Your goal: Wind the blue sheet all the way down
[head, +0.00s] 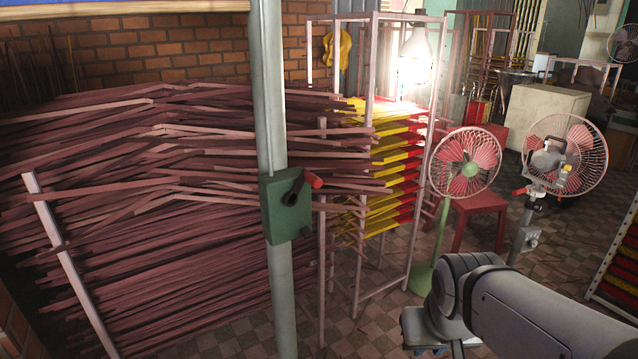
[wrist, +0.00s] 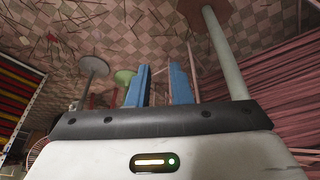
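A green winch box (head: 287,206) is fixed to a pale grey upright post (head: 281,310) near the middle of the head view. A dark crank with a red grip (head: 313,180) sticks out of its front, the grip pointing up and right. A thin blue strip (head: 40,3), likely the sheet's lower edge, shows at the top left above a pale wooden bar (head: 110,9); the rest is out of view. My gripper (wrist: 160,84) shows two blue fingers apart with only floor between them in the wrist view. My arm is at the lower right of the head view, well apart from the crank.
Stacked dark red incense sticks (head: 150,230) fill the left. A pink frame rack (head: 398,280) with yellow and red trays stands behind the post. A pink-bladed fan (head: 465,163), a red stool (head: 482,202) and another fan (head: 585,165) stand at right. Tiled floor (head: 375,325) is open in front.

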